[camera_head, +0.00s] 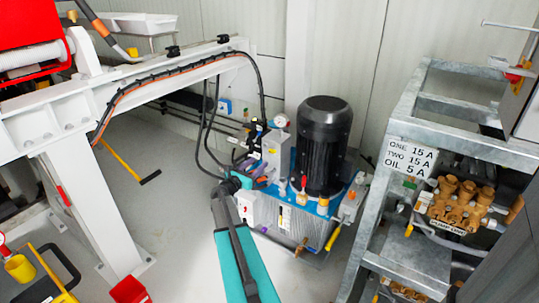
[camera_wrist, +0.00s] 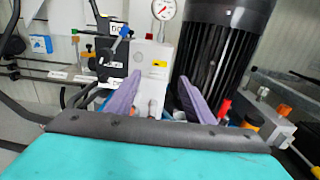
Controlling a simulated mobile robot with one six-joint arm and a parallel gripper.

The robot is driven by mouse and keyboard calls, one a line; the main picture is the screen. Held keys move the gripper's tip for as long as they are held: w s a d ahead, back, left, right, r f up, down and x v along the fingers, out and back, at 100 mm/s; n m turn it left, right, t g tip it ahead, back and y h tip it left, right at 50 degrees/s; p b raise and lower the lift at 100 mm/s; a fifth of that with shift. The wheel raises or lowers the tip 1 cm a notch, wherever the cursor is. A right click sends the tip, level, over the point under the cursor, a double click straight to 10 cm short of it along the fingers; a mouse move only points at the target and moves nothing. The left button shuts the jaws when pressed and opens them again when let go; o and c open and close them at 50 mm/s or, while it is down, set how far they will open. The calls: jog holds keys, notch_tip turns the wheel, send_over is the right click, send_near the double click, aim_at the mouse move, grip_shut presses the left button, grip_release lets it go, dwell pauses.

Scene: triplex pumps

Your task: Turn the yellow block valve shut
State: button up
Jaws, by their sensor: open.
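A yellow lever (camera_head: 333,237) hangs down from the grey block (camera_head: 351,203) at the right end of the blue-topped pump unit. In the wrist view, part of the yellow lever (camera_wrist: 303,161) shows at the lower right edge, below the grey block (camera_wrist: 268,119). My gripper (camera_head: 262,172) is at the left front of the unit, left of the black motor and well apart from the lever. In the wrist view, the purple fingers of my gripper (camera_wrist: 160,79) are spread, with nothing held between them. A pale manifold block stands beyond them.
The black motor (camera_head: 323,142) stands between my gripper's side and the grey block. A gauge (camera_head: 281,121) tops the manifold. Red and orange knobs (camera_head: 322,204) sit before the motor. A metal rack (camera_head: 375,220) stands close right. Black hoses hang at left.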

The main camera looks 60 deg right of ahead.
aim_at(271, 152)
jog(key=d, duration=1.1)
jog(key=shift+d+b, duration=0.15)
jog(key=shift+b, duration=0.2)
jog(key=c, duration=1)
jog(key=shift+c, duration=0.2)
